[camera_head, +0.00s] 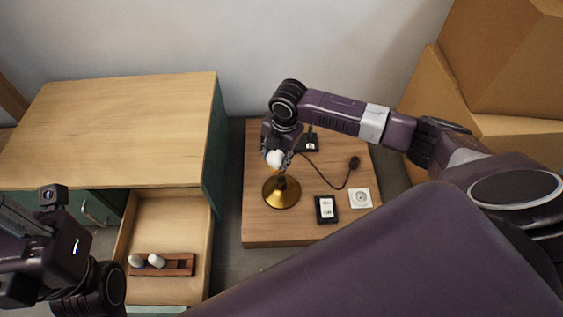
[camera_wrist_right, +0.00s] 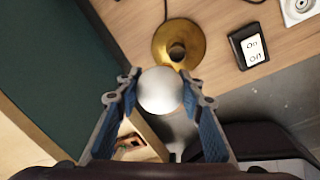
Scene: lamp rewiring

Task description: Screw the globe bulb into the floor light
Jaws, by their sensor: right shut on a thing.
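A white globe bulb (camera_head: 274,158) is between the fingers of my right gripper (camera_head: 276,153), which is shut on it. The bulb also shows in the right wrist view (camera_wrist_right: 160,91), held between the blue-padded fingers. The brass floor light (camera_head: 282,191) stands on a low wooden board. Its round base and dark socket show in the right wrist view (camera_wrist_right: 177,48), beyond the bulb. The bulb looks apart from the socket there; the exact height between them I cannot tell. My left gripper (camera_head: 25,250) is at the left edge, partly cut off, and its fingers are unclear.
An open drawer (camera_head: 165,215) under the wooden desk (camera_head: 120,125) holds a brown rack (camera_head: 178,266) with whitish bulbs. On the board are an on/off box (camera_head: 326,209), a white wall socket (camera_head: 361,198) and a black cable with plug (camera_head: 353,163). Cardboard boxes (camera_head: 500,75) stand right.

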